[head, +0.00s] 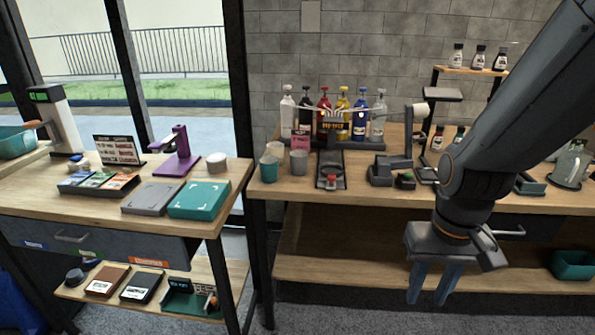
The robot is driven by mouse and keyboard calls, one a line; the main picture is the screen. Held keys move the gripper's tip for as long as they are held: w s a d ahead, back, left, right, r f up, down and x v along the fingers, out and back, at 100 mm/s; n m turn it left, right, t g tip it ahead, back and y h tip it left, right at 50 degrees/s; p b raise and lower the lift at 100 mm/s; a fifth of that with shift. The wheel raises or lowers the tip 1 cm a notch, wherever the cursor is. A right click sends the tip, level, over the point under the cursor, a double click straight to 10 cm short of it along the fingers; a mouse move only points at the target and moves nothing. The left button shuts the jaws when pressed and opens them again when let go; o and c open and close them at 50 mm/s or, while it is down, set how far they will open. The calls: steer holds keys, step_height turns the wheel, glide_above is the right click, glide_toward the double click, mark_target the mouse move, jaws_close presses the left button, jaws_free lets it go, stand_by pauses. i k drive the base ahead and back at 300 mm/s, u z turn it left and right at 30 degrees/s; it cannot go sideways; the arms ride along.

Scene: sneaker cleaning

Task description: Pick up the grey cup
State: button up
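A grey cup (299,162) stands upright near the front left of the right-hand wooden counter (340,192). A teal cup (268,169) stands to its left, and a paler cup (275,150) stands just behind them. My gripper (431,294) hangs in front of the counter, below its top and well to the right of the cups. Its two blue-grey fingers point down, apart, with nothing between them.
A dark tray with a red item (332,181) lies right of the grey cup. Several bottles (342,109) stand in a rack behind. A grey device (392,169) sits farther right. The left table holds a purple stand (180,158) and a teal box (199,199).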

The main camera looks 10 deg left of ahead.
mark_target(299, 163)
steer(key=k, duration=1.15)
steer(key=u, duration=0.55)
steer(key=i, duration=0.65)
steer(key=u, duration=0.75)
steer(key=i, duration=0.75)
steer(key=z, duration=0.55)
steer(key=i, duration=0.85)
steer(key=z, duration=0.75)
